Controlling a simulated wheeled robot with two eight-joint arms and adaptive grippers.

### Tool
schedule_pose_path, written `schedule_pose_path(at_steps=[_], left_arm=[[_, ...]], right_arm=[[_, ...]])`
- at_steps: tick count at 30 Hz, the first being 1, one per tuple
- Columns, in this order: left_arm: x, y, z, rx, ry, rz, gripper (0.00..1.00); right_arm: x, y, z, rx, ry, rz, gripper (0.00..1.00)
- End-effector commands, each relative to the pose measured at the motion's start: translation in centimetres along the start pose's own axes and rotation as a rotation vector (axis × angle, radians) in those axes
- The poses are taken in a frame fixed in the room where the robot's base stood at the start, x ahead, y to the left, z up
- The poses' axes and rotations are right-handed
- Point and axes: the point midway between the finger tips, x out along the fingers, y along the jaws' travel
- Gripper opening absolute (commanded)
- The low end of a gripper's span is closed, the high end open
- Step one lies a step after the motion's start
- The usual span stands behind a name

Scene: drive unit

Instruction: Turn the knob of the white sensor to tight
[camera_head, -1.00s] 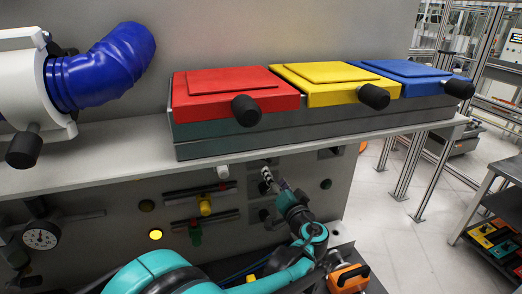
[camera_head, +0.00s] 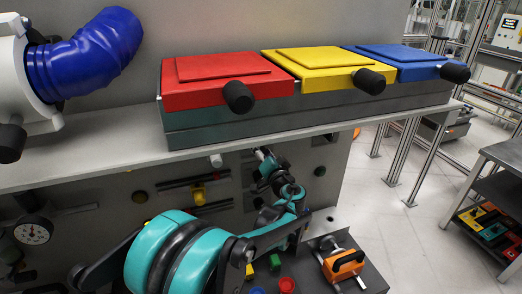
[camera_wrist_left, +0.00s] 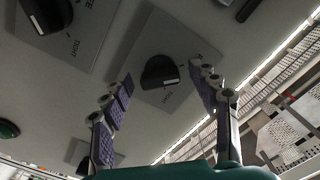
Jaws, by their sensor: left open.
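In the left wrist view a black knob (camera_wrist_left: 160,73) with a white mark sits on a grey plate (camera_wrist_left: 180,45) on the panel. My left gripper (camera_wrist_left: 166,84) is open, with one purple-padded finger on each side of the knob; I cannot tell whether they touch it. A second black knob (camera_wrist_left: 47,14) on a similar plate, with a label reading TIGHT, is at upper left. In the head view my left gripper (camera_head: 266,160) is at the panel below the shelf, and the knob is not clear there. A small white part (camera_head: 216,160) hangs under the shelf edge; I cannot tell whether it is the sensor.
A shelf (camera_head: 90,160) above the arm carries red (camera_head: 215,82), yellow (camera_head: 320,77) and blue (camera_head: 405,64) lidded boxes and a blue hose (camera_head: 85,55). A gauge (camera_head: 33,231) is on the lower left. An orange-handled part (camera_head: 345,263) lies on the lower tray.

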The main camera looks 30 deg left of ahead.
Motion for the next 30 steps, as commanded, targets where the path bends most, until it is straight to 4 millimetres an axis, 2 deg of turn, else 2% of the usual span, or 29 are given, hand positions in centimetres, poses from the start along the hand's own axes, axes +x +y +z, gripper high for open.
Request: schedule_pose_path(at_steps=[1,2,7,20,30], left_arm=[[-0.01,0.0,0.0,0.0,0.0,0.0,0.6],[-0.02,0.0,0.0,0.0,0.0,0.0,0.55],[-0.03,0.01,0.0,0.0,0.0,0.0,0.1],[-0.06,0.04,0.02,0.057,0.0,0.001,0.1],[-0.08,0.02,0.06,0.306,0.0,0.001,0.1]], right_arm=[[0.0,0.0,0.0,0.0,0.0,0.0,0.4],[0.0,0.0,0.0,0.0,0.0,0.0,0.4],[0.0,0.0,0.0,0.0,0.0,0.0,0.4],[0.11,0.0,0.08,0.0,0.0,0.0,0.4],[0.47,0.0,0.33,0.0,0.0,0.0,0.4]])
